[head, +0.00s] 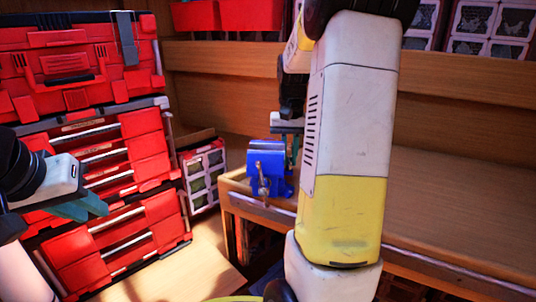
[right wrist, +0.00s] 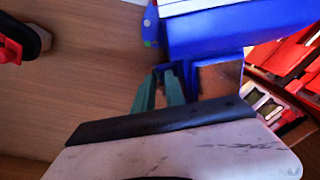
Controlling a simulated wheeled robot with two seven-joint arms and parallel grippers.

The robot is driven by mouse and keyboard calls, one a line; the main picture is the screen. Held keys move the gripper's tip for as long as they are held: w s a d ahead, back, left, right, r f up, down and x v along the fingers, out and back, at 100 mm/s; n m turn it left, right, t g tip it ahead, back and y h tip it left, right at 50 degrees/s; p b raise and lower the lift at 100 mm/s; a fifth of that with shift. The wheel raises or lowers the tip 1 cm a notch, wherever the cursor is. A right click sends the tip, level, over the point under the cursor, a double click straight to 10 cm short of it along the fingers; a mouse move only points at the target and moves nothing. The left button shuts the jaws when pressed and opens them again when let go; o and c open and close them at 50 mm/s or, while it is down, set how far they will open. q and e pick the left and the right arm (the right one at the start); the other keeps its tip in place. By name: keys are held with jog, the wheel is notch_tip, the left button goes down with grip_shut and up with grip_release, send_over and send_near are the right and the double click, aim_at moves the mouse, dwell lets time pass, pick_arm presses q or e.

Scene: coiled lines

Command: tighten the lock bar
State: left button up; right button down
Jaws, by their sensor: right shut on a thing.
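The blue vise (head: 268,165) stands at the left end of the wooden bench, with its metal screw handle (head: 263,182) facing front. My right gripper (head: 291,142) reaches down behind the vise, partly hidden by it and by my right arm. In the right wrist view, the green fingers of my right gripper (right wrist: 168,76) are shut beside the blue vise body (right wrist: 205,38), on the small dark lock bar, which is mostly hidden between the fingertips. My left gripper (head: 90,206) hangs at the far left, away from the vise, its finger gap not clear.
Red tool cases (head: 110,150) are stacked at the left. A small organizer box (head: 203,175) stands between them and the bench (head: 460,205). The bench top right of my right arm is clear. Red bins (head: 250,15) sit on the shelf above.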

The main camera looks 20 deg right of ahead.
aim_at(289, 157)
jog(key=shift+a+m, duration=0.25)
jog(key=shift+m, duration=0.75)
jog(key=c, duration=1.7)
grip_release()
jog(key=shift+r, duration=4)
jog(key=shift+s+d, duration=0.15)
